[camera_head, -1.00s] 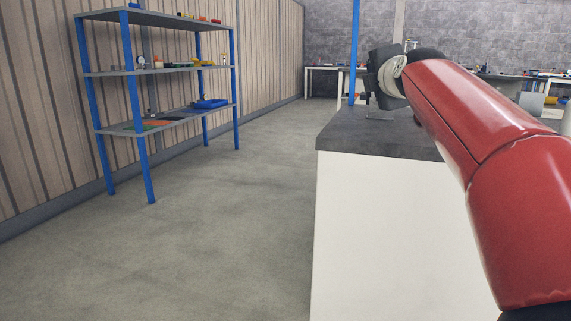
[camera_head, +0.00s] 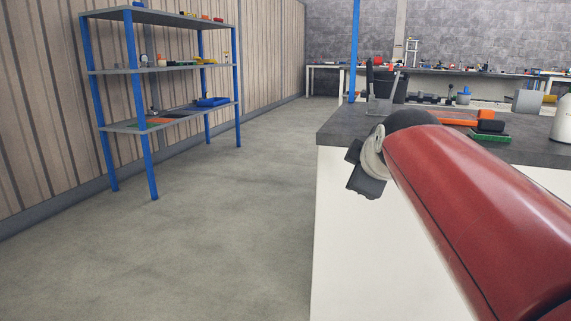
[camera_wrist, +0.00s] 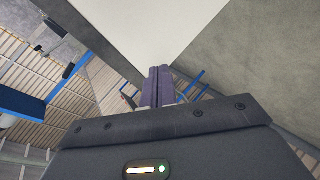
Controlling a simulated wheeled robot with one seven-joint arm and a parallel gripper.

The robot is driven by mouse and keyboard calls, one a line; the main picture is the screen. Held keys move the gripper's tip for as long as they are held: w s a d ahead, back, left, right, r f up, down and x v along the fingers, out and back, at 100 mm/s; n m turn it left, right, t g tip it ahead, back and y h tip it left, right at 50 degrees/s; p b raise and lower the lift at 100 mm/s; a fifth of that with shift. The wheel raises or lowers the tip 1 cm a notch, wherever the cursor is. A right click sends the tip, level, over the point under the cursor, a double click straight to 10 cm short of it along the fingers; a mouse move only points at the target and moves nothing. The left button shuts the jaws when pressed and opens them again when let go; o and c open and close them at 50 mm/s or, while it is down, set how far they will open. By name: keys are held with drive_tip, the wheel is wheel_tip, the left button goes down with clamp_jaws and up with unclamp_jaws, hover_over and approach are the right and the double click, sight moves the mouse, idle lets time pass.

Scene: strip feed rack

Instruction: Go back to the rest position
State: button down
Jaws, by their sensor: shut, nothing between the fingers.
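My gripper (camera_wrist: 157,86) shows in the wrist view with its two dark fingers together and nothing between them. In the head view my red arm reaches in from the lower right. The fingers cannot be made out in the head view.
On the bench's dark top lie an orange part (camera_head: 458,122), a black part (camera_head: 490,122) and a green part (camera_head: 489,137). A blue-framed shelf (camera_head: 165,66) stands at the left wall. The floor (camera_head: 225,230) between is clear.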

drive_tip(key=s+d+f+m+g, duration=0.1)
drive_tip(key=s+f+m+g, duration=0.5)
drive_tip(key=s+f+m, duration=1.2)
drive_tip(key=s+r+n+p, duration=0.5)
drive_tip(key=r+p, duration=0.3)
drive_tip(key=p, duration=0.5)
drive_tip(key=shift+d+r+p, duration=0.2)
drive_tip(key=shift+p, duration=0.1)
drive_tip(key=shift+s, duration=0.1)
